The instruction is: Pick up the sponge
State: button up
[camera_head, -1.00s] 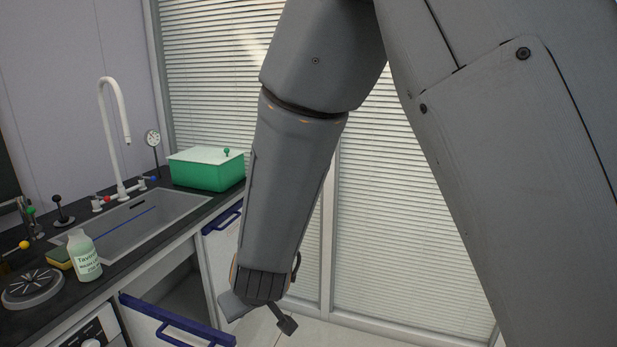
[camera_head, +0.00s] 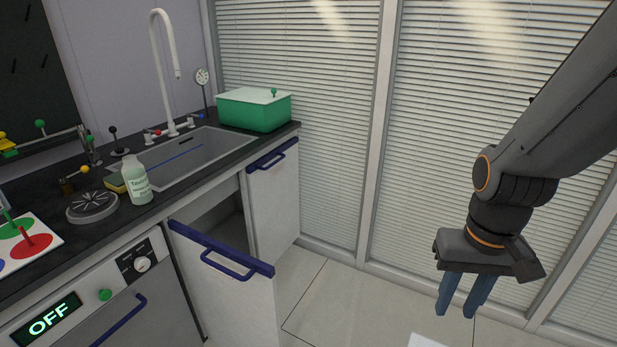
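The sponge (camera_head: 117,183), yellow with a green layer, lies on the dark countertop at the near left corner of the sink. It is partly hidden behind a white bottle (camera_head: 136,182) with a pale green label. My gripper (camera_head: 457,308) hangs at the right of the view, far from the sponge and away from the counter. Its two blue fingers point down with a gap between them, and nothing is held.
A round ribbed plate (camera_head: 92,207) sits left of the bottle. The sink (camera_head: 205,152) has a tall white faucet (camera_head: 163,70). A green box (camera_head: 255,110) stands beyond it. An open cabinet door (camera_head: 230,290) juts out below the counter. Floor between counter and gripper is clear.

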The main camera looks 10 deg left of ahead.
aim_at(114, 181)
jog(key=u, duration=1.5)
